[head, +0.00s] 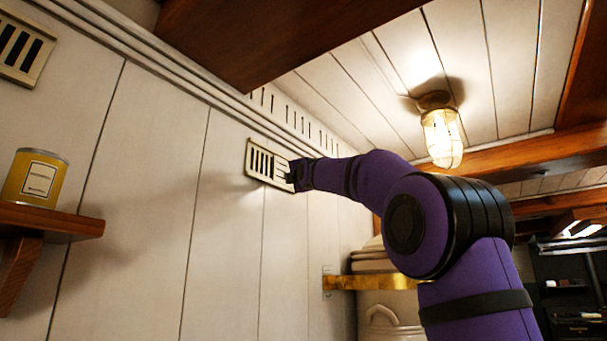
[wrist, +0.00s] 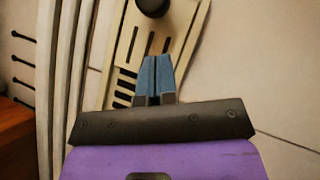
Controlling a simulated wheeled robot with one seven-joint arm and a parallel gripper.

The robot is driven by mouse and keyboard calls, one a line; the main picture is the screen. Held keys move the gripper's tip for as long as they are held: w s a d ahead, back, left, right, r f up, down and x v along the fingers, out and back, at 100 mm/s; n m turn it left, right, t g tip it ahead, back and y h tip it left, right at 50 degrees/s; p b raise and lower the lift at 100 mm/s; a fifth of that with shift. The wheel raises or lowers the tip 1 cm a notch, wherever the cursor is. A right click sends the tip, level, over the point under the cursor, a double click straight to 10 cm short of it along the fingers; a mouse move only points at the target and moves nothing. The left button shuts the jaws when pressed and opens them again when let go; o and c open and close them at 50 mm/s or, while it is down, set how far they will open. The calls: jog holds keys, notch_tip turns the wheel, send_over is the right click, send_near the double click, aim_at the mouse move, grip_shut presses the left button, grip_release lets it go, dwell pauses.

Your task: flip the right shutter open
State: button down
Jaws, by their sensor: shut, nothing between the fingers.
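The right shutter is a cream slotted vent plate (head: 257,162) high on the white plank wall, with dark slots showing in its left part. In the wrist view the plate (wrist: 183,32) runs up from behind my gripper, with dark slots at its lower left and narrow slots higher up. A dark round knob (wrist: 152,6) stands on it at the top edge of the picture. My gripper (wrist: 153,62) is shut and empty, its blue fingertips over the plate below the knob. I cannot tell whether they touch it. In the head view my gripper (head: 291,175) covers the plate's right end.
Another slotted vent (head: 22,48) is at the upper left. A yellow tin (head: 35,178) stands on a wooden shelf (head: 45,221). A wooden beam (head: 245,40) and a caged lamp (head: 441,135) are overhead.

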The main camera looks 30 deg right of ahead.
jog(key=v, duration=0.9)
jog(key=shift+d, duration=0.15)
jog(key=shift+f, duration=0.1)
dwell(0.6)
jog(key=s+a+f+m+g+y, duration=0.1)
jog(key=s+a+f+m+g, duration=0.2)
jog(key=f, duration=0.5)
jog(key=s+a+f+m+g+y, duration=0.1)
jog(key=s+a+f+m+g, duration=0.2)
jog(key=f, duration=0.5)
jog(key=s+a+f+m+g+y, duration=0.1)
jog(key=s+a+f+m, duration=0.15)
jog(key=s+f, duration=0.4)
jog(key=s+a+f+m+g+y, duration=0.1)
jog(key=s+a+f+m+g, duration=0.1)
jog(key=s+f, duration=0.4)
jog(key=s+a+f+m+g+y, duration=0.1)
jog(key=s+f+m+g, duration=0.3)
jog(key=f, duration=0.9)
jog(key=s+a+f+m+g+y, duration=0.1)
jog(key=s+a+f+m+g, duration=0.1)
jog(key=s+f, duration=0.7)
jog(key=shift+s+a+f+m+g, duration=0.3)
jog(key=shift+a+f+m+g, duration=0.2)
jog(key=shift+m, duration=0.65)
